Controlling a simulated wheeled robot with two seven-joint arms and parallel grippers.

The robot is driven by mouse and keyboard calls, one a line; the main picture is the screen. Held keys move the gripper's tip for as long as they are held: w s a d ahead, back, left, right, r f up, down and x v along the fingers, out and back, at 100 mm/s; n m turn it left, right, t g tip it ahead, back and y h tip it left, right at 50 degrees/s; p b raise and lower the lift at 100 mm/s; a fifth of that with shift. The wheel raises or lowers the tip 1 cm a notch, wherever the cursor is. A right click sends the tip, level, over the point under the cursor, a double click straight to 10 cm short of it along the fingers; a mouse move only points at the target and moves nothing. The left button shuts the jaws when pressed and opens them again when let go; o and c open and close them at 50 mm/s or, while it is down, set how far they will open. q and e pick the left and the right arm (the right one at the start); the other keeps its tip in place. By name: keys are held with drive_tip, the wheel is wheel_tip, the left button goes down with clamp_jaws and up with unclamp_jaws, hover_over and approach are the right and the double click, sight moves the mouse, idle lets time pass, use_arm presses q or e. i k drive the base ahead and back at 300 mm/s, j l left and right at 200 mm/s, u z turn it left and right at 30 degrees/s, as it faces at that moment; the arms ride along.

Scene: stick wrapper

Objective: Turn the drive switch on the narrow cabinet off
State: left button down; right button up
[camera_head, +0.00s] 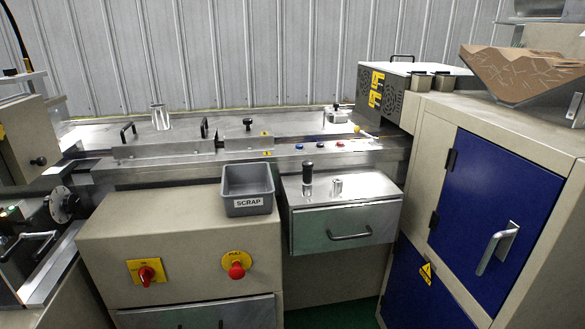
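A red rotary switch (146,275) sits on a square yellow plate on the front of a beige cabinet (200,265), at the lower left of the head view. Its handle looks roughly upright and slightly tilted. The small lettering on its plate is too small to read, so I cannot tell its setting. To its right on the same front is a red mushroom button (237,270) on a round yellow plate marked PULL. Neither of my grippers is in view.
A grey SCRAP bin (248,205) stands on the cabinet top. A steel drawer unit (345,229) with a black-topped lever (307,180) is to the right. A large cabinet with blue doors (495,210) fills the right side. A handwheel (64,204) is at the left.

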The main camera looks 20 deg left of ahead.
sight(145, 273)
drive_tip(key=u, duration=1.65)
